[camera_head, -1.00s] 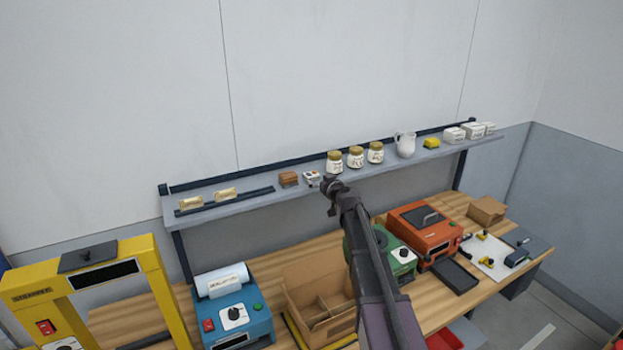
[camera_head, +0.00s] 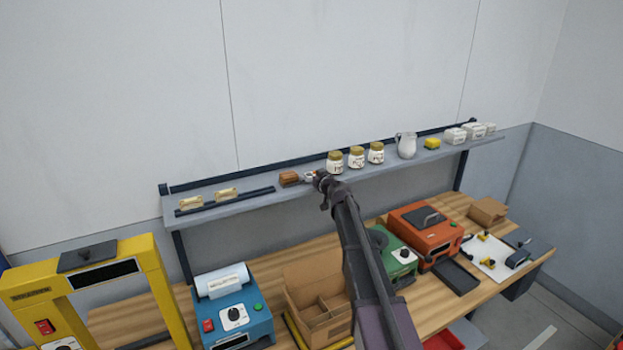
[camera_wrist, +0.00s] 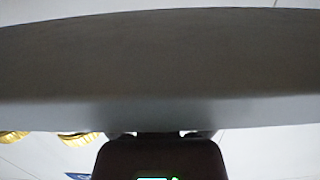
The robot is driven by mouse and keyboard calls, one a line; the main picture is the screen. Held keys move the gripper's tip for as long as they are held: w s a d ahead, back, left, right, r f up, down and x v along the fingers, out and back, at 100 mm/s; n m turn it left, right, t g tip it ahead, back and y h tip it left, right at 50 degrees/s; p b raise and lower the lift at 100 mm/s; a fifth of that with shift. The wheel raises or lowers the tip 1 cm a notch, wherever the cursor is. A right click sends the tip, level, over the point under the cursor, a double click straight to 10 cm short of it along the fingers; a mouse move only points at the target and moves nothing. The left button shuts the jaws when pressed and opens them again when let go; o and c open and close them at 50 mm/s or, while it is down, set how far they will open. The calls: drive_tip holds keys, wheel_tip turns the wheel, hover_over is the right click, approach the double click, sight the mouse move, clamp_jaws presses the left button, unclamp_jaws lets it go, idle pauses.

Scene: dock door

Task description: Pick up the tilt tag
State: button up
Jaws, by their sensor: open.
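The likely tilt tag (camera_head: 309,175) is a small white piece with dark and red marks on the shelf, between a brown block and the jars. My gripper (camera_head: 322,180) is at the shelf's front edge, right beside it in the head view, and partly covers it. I cannot tell whether they touch. The gripper is open, with nothing seen in it.
The brown block (camera_head: 289,179) sits just left of the tag. Several jars (camera_head: 335,163) stand to its right on the shelf (camera_head: 240,208). Below, the bench holds a blue machine (camera_head: 233,315), a cardboard box (camera_head: 318,312) and an orange machine (camera_head: 424,232).

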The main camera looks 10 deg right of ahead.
sight(312, 174)
drive_tip(key=shift+c, duration=0.2)
idle(0.3)
drive_tip(key=c, duration=0.8)
drive_tip(key=shift+r, duration=0.1)
drive_tip(key=shift+c, duration=0.2)
wheel_tip(312, 174, up, 3)
drive_tip(key=p, duration=0.3)
drive_tip(key=s+a+r+p, duration=0.1)
drive_tip(key=s+p, duration=0.1)
drive_tip(key=s, duration=1.4)
drive_tip(key=shift+r, duration=0.4)
drive_tip(key=shift+a, duration=0.1)
